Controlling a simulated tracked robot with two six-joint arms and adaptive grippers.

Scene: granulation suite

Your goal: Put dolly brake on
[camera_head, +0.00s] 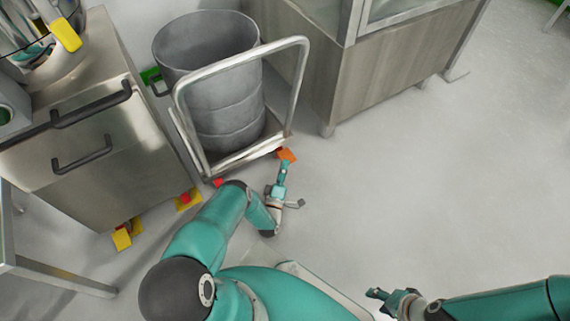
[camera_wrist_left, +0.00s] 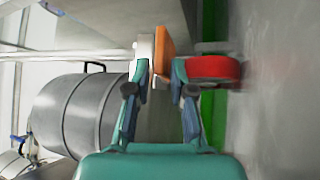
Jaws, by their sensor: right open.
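The dolly (camera_head: 180,125) is a metal cart with a tubular push handle and carries a grey drum. Its orange brake pedal (camera_head: 287,154) sticks out low at its near right corner. In the left wrist view the pedal (camera_wrist_left: 165,52) is just ahead of the fingertips, beside a red wheel (camera_wrist_left: 212,68). My left gripper (camera_head: 283,164) is low at that corner; its fingers (camera_wrist_left: 160,75) are apart with nothing held. Whether they touch the pedal I cannot tell. My right gripper (camera_head: 376,294) is open and empty above the floor at the bottom.
The grey drum (camera_head: 222,95) stands on the dolly. A steel cabinet (camera_head: 100,140) with dark handles, on yellow-and-red casters (camera_head: 186,199), is at left. A wood-panelled cabinet (camera_head: 385,85) stands behind. The floor (camera_head: 440,180) to the right is clear.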

